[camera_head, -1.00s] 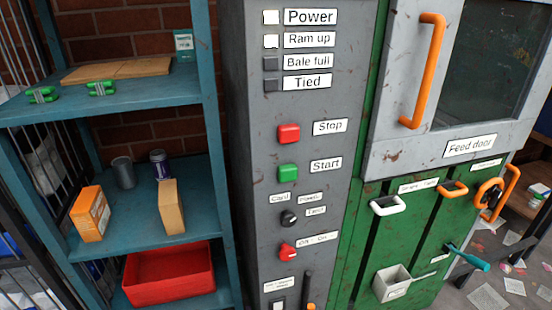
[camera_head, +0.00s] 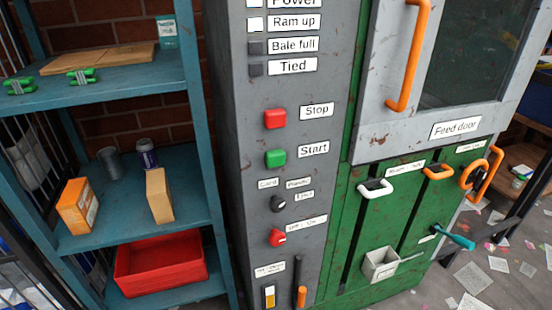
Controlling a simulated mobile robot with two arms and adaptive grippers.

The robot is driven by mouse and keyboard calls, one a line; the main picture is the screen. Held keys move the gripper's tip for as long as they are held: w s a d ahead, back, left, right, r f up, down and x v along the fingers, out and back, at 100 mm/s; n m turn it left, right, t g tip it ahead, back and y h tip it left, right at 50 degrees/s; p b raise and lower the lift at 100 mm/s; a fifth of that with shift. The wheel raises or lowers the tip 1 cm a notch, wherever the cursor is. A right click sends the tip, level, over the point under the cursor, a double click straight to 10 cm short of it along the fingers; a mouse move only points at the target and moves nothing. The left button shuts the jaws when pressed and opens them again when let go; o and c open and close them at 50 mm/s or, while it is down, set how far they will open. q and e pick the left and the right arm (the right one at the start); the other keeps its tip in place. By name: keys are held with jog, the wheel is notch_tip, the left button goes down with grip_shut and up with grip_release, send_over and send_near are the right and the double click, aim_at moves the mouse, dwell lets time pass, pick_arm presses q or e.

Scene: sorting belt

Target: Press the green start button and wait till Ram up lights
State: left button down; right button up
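The green start button (camera_head: 275,158) is on the grey control panel (camera_head: 236,120), beside its "Start" label (camera_head: 313,149). The red stop button (camera_head: 275,118) is just above it. The Power lamp (camera_head: 254,3) at the top edge is also white and partly cut off. The Bale full lamp (camera_head: 255,47) and Tied lamp (camera_head: 255,69) are dark. Neither of my grippers is in view.
A blue-green shelf (camera_head: 130,95) at the left holds boxes, cans and a red bin (camera_head: 160,268). The feed door's orange handle (camera_head: 408,55) sticks out at the right. Papers lie on the floor at the lower right. The space before the buttons is clear.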

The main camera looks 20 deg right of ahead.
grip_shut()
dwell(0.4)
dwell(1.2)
